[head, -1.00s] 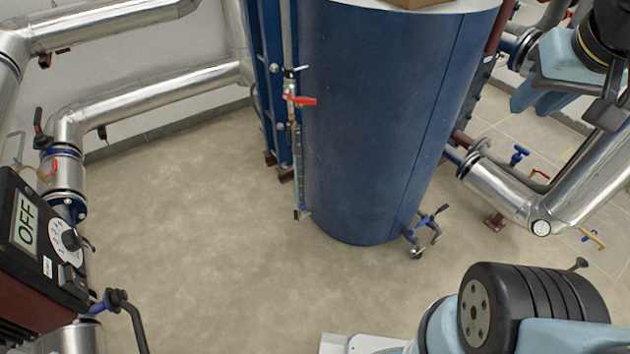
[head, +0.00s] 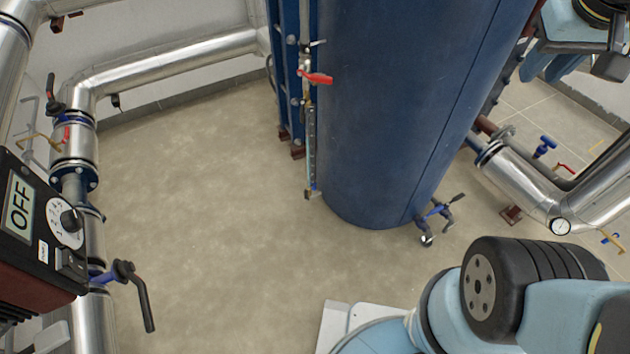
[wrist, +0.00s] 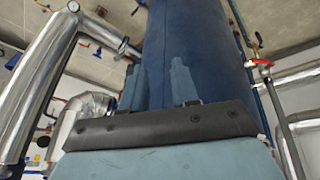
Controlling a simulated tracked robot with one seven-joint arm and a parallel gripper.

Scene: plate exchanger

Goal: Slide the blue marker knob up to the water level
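The sight gauge (head: 311,145) is a thin upright tube on the left side of the big blue tank. Bluish color shows in its lower part, but the exact water level is too small to read. I cannot clearly make out the blue marker knob on it. My gripper (head: 547,68) is at the upper right of the head view, well apart from the gauge. In the wrist view its two pale blue fingers (wrist: 156,85) stand apart in front of the tank, with nothing seen between them. The gauge's pipe and red valve lever (wrist: 260,63) show at right there.
The blue tank (head: 410,110) stands between my gripper and the gauge in the head view. A red lever (head: 316,78) sticks out above the gauge. A control box (head: 38,225) reading OFF and silver pipes (head: 170,62) are at left. The floor (head: 200,200) in the middle is clear.

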